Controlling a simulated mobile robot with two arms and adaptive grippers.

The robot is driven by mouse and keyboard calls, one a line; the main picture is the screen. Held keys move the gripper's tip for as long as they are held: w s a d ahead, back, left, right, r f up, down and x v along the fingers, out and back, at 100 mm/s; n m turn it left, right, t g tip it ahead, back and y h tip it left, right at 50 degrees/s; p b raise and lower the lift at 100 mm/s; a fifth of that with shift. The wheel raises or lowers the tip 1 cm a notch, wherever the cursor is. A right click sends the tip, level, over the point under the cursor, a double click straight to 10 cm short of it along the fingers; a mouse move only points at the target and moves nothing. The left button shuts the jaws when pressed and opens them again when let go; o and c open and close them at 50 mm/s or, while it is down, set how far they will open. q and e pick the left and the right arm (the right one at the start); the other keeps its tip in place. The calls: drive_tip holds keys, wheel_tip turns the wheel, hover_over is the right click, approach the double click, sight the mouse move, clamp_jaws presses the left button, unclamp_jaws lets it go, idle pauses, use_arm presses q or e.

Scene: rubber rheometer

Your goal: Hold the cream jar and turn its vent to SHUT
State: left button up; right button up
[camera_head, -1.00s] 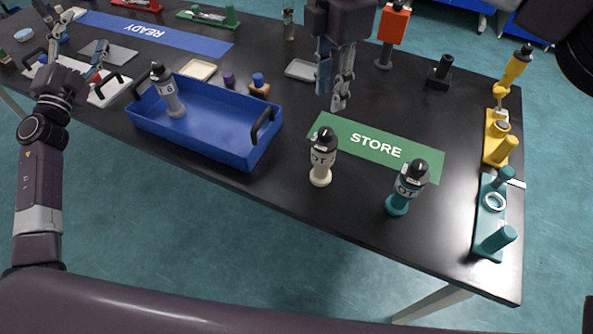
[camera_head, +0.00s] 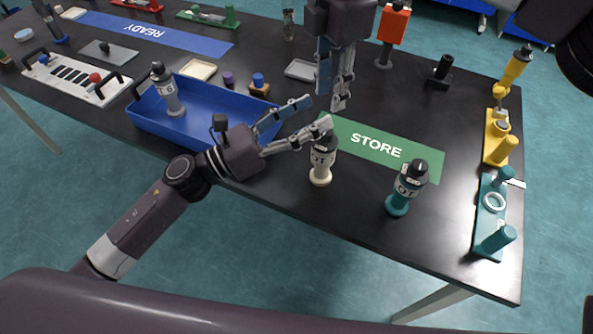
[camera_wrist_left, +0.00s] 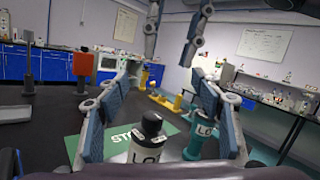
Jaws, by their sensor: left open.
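The cream jar (camera_head: 321,173) stands upright at the table's front edge, by the green STORE mat, with a black cap and label. My left gripper (camera_head: 316,112) is open, its fingers reaching over the jar's top from the left and partly hiding the cap. In the left wrist view the cream jar (camera_wrist_left: 147,153) sits low between the spread fingers, apparently untouched. I cannot read the vent setting. My right gripper (camera_head: 340,104) hangs fingers down behind the jar, over the mat's far side; its opening is unclear.
A similar teal jar (camera_head: 397,205) stands to the right of the cream jar. A blue tray (camera_head: 215,137) holding a grey jar (camera_head: 168,95) lies left, under my left wrist. A teal fixture (camera_head: 489,215) stands at the right edge.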

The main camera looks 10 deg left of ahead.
sight(314, 162)
use_arm(q)
drive_tip(key=s+f+y, duration=0.1)
drive_tip(key=f, duration=0.3)
drive_tip(key=s+a+f+t+y, duration=0.1)
drive_tip(key=f, duration=0.4)
drive_tip(key=s+f+y, duration=0.1)
drive_tip(key=f+y, duration=0.1)
drive_tip(key=f, duration=0.2)
drive_tip(key=shift+s+a+f+m, duration=0.2)
drive_tip(key=shift+s+a+m, duration=0.05)
drive_tip(key=shift+a+m, duration=0.1)
drive_tip(key=shift+s+f+t, duration=0.1)
drive_tip(key=shift+f+t, duration=0.2)
drive_tip(key=shift+f, duration=0.05)
drive_tip(key=shift+d+f, duration=0.1)
drive_tip(key=shift+d, duration=0.1)
drive_tip(key=x, duration=0.7)
drive_tip(key=shift+w+f, duration=0.1)
drive_tip(key=shift+w, duration=0.2)
drive_tip(key=shift+c, duration=0.2)
